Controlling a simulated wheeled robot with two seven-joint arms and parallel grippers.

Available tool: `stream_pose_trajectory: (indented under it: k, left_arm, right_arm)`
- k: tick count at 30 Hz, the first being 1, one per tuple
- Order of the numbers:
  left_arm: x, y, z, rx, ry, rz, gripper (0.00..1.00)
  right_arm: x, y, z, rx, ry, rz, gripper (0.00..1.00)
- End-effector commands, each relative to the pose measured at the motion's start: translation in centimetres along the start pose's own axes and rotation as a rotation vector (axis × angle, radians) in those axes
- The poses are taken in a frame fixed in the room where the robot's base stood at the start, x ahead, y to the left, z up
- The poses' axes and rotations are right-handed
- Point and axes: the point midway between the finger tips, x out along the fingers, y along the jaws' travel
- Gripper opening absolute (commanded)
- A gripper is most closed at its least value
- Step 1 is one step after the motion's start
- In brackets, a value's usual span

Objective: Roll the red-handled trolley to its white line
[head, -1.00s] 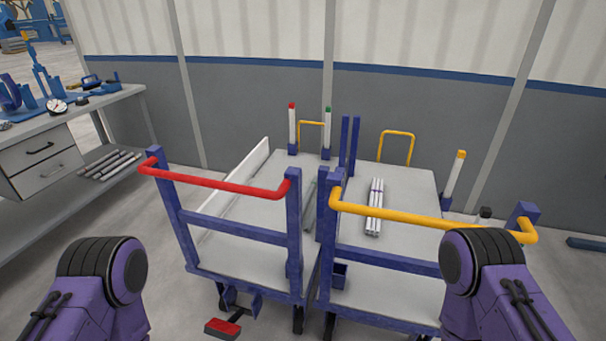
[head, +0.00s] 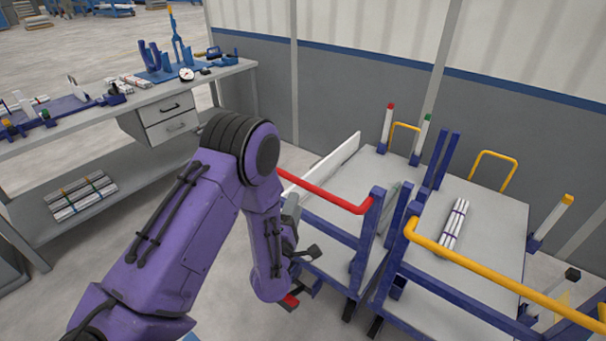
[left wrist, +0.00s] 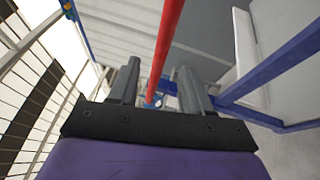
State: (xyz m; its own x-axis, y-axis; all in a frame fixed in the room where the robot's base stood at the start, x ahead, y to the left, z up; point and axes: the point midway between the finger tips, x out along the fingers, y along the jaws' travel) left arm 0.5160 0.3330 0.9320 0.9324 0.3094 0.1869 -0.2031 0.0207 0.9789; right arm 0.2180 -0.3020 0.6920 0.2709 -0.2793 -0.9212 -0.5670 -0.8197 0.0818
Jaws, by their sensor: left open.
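The red-handled trolley has a red bar handle (head: 325,192), blue posts and a grey deck (head: 345,185) with a white side board. My left gripper (head: 302,230) is at the handle's near side, partly hidden by my arm. In the left wrist view the left gripper (left wrist: 158,88) is open, with the red handle (left wrist: 168,40) running between its two fingers in the picture. I cannot tell whether the fingers touch the bar. The handle's left end is behind my arm in the head view. I see no white floor line. My right gripper is out of view.
A yellow-handled trolley (head: 490,265) stands close on the right, carrying a bundle of white pipes (head: 454,228). A workbench (head: 235,76) with drawers and tools is at the left. A grey wall (head: 365,80) is behind. A red pedal (head: 290,300) shows low by the red-handled trolley.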

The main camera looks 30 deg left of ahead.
Motion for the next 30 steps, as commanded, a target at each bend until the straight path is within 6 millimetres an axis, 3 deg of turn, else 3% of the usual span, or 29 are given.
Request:
stream_pose_trajectory:
  k: [6, 12, 22, 23, 27, 30]
  left_arm:
    - [5.0, 0.3, -0.1, 0.004, 0.004, 0.0, 0.48]
    - [8.2, 0.0, -0.1, 0.006, 0.002, -0.003, 0.48]
    - [9.0, -0.3, -0.1, 0.009, 0.001, -0.006, 0.48]
    - [9.0, -0.3, -0.1, 0.009, 0.001, -0.006, 0.45]
    - [8.9, -0.3, -0.1, 0.009, 0.001, -0.006, 0.0]
    - [8.9, -0.3, -0.1, 0.009, 0.001, -0.006, 0.0]
  right_arm:
    - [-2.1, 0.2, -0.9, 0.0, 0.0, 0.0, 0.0]
    - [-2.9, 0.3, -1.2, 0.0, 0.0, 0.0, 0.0]
    - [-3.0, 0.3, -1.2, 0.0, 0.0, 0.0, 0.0]
    - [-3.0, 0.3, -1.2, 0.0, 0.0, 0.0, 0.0]
    - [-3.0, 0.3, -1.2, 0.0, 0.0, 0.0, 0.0]
    - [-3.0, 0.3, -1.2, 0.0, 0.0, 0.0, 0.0]
